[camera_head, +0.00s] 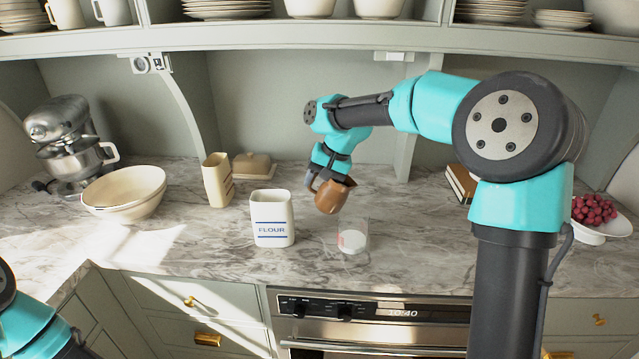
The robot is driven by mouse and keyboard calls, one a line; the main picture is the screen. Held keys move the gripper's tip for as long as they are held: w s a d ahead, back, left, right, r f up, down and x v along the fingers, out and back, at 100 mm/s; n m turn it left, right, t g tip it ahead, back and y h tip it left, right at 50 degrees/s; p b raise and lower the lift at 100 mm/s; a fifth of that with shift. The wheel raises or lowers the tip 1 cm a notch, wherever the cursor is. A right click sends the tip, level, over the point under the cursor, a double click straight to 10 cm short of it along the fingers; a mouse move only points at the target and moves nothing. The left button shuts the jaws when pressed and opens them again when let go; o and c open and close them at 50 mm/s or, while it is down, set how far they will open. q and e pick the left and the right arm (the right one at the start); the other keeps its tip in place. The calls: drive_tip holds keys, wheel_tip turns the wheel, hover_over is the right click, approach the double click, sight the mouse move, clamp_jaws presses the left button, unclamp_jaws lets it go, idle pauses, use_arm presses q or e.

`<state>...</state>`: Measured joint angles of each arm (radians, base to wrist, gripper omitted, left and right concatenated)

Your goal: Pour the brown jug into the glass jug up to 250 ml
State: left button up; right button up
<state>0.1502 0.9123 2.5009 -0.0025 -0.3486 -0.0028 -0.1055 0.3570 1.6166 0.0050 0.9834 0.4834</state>
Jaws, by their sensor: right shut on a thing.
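The brown jug (333,196) is held up off the counter and tilted, in the middle of the camera_head view. My right gripper (318,182) is shut on it at its left side, by the handle. The clear glass jug (354,228) stands upright on the marble counter, just below and to the right of the brown jug. Something white shows low in the glass jug; its level against any marks is too small to read. My left arm shows only at the lower left edge; its gripper is out of view.
A white flour canister (272,218) stands left of the glass jug. Farther left are a cream container (217,180), a butter dish (253,166), stacked bowls (125,193) and a stand mixer (70,145). Books (461,184) and a grape dish (601,228) stand right.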

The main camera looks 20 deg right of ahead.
drive_tip(key=shift+s+d+f+t+y, duration=0.15)
drive_tip(key=shift+t+y, duration=0.2)
drive_tip(key=shift+y, duration=0.35)
drive_tip(key=shift+d+t+y, duration=0.2)
drive_tip(key=shift+t+y, duration=0.1)
drive_tip(key=shift+y, duration=0.4)
drive_tip(key=shift+s+d+f+t+y, duration=0.15)
drive_tip(key=shift+t+y, duration=0.2)
drive_tip(key=shift+y, duration=0.35)
drive_tip(key=shift+s+d+t+y, duration=0.1)
drive_tip(key=shift+d+t+y, duration=0.2)
drive_tip(key=shift+y, duration=0.3)
drive_tip(key=shift+s+d+t+y, duration=0.1)
drive_tip(key=shift+d+t+y, duration=0.1)
drive_tip(key=shift+t+y, duration=0.3)
drive_tip(key=shift+s+d+r+t+y, duration=0.1)
drive_tip(key=shift+s+d+t+y, duration=0.25)
drive_tip(key=shift+y, duration=0.3)
drive_tip(key=shift+s+d+t+y, duration=0.15)
drive_tip(key=shift+d+y, duration=0.25)
drive_tip(key=shift+y, duration=0.25)
drive_tip(key=shift+w, duration=0.15)
drive_tip(key=shift+w+a+r+g+h, duration=0.1)
drive_tip(key=shift+a+r+g+h, duration=0.15)
drive_tip(key=shift+h, duration=0.25)
drive_tip(key=shift+w+a+r+g+h, duration=0.1)
drive_tip(key=shift+a+g+h, duration=0.15)
drive_tip(key=shift+h, duration=0.25)
drive_tip(key=shift+g+h, duration=0.3)
drive_tip(key=shift+h, duration=0.2)
